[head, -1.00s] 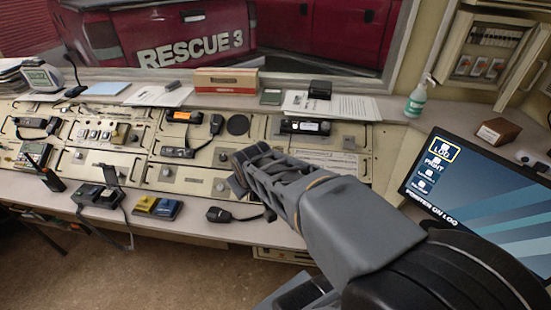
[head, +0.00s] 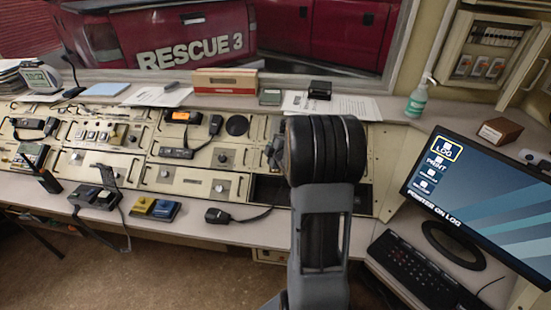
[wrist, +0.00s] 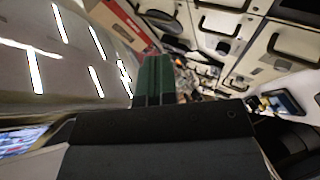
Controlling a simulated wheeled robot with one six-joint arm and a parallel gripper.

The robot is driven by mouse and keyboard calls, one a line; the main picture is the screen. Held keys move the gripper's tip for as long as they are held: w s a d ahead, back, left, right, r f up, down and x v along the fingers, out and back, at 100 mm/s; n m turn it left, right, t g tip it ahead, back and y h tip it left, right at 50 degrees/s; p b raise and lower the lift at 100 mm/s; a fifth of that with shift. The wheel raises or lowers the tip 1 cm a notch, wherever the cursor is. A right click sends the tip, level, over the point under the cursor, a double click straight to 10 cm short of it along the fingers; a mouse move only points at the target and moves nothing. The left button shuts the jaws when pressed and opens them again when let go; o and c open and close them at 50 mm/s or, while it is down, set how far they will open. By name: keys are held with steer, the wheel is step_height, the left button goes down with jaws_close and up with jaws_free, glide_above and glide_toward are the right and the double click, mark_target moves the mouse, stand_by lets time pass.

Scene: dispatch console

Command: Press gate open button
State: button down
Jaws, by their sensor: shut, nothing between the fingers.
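The console (head: 180,165) carries knobs, switches and a row of small buttons (head: 97,133) at its left part. Labels are too small to read, so I cannot tell which one is the gate open button. My gripper is mostly hidden behind my arm in the head view, over the right part of the console. In the wrist view my gripper (wrist: 154,72) shows as two dark fingers shut together and empty, apart from the console panels at upper right.
A hand microphone (head: 222,215) with a cord lies at the desk's front edge. A monitor (head: 490,195) and keyboard (head: 425,275) stand at the right. A red-and-cream box (head: 226,80), papers (head: 160,95) and a sanitizer bottle (head: 417,102) line the back shelf.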

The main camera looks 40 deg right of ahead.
steer(key=shift+f, duration=0.1)
steer(key=w+d+f+b, duration=0.1)
steer(key=f, duration=0.1)
steer(key=w+f+b, duration=0.1)
steer(key=f, duration=0.1)
steer(key=d+f+b, duration=0.1)
steer(key=f, duration=0.1)
steer(key=shift+w+d+f, duration=0.1)
steer(key=shift+w+d, duration=0.2)
steer(key=shift+w, duration=0.1)
steer(key=shift+w+d+f+b, duration=0.3)
steer(key=shift+f+b, duration=0.2)
steer(key=shift+b, duration=0.25)
steer(key=shift+w+d+f+b, duration=0.1)
steer(key=shift+f+b, duration=0.1)
steer(key=shift+b, duration=0.15)
stand_by(1.2)
steer(key=shift+d+f+b, duration=0.1)
steer(key=shift+f+b, duration=0.1)
steer(key=shift+b, duration=0.1)
steer(key=shift+w+d+f+b, duration=0.2)
steer(key=shift+f+b, duration=0.1)
steer(key=shift+b, duration=0.1)
stand_by(0.8)
steer(key=shift+a+r, duration=0.1)
stand_by(0.3)
steer(key=shift+s+a+r, duration=0.3)
steer(key=shift+r, duration=0.35)
